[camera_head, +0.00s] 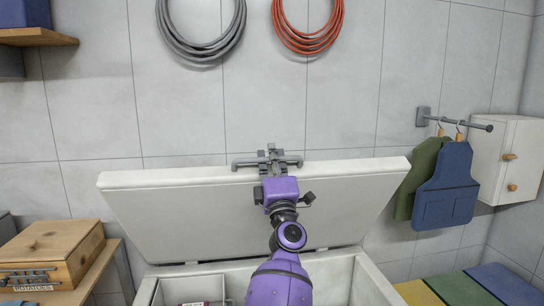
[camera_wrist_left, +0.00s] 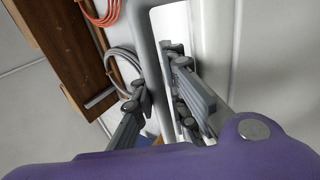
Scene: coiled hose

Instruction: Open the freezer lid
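The freezer lid (camera_head: 170,215) is a thick white panel. It stands raised and tilted back near the wall, above the open freezer body (camera_head: 340,275). A grey bar handle (camera_head: 240,164) runs along the lid's upper edge. My left gripper (camera_head: 271,157) is at the middle of that edge, by the handle. In the left wrist view, the fingers of my left gripper (camera_wrist_left: 158,90) stand apart, with the white lid edge (camera_wrist_left: 150,45) seen between and beyond them. Whether they touch the handle is unclear. My right gripper is not in view.
A grey hose coil (camera_head: 200,47) and an orange hose coil (camera_head: 308,42) hang on the wall above. A wooden potato box (camera_head: 55,250) stands at left. Aprons (camera_head: 447,195) hang from a rail beside a white cabinet (camera_head: 515,160) at right.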

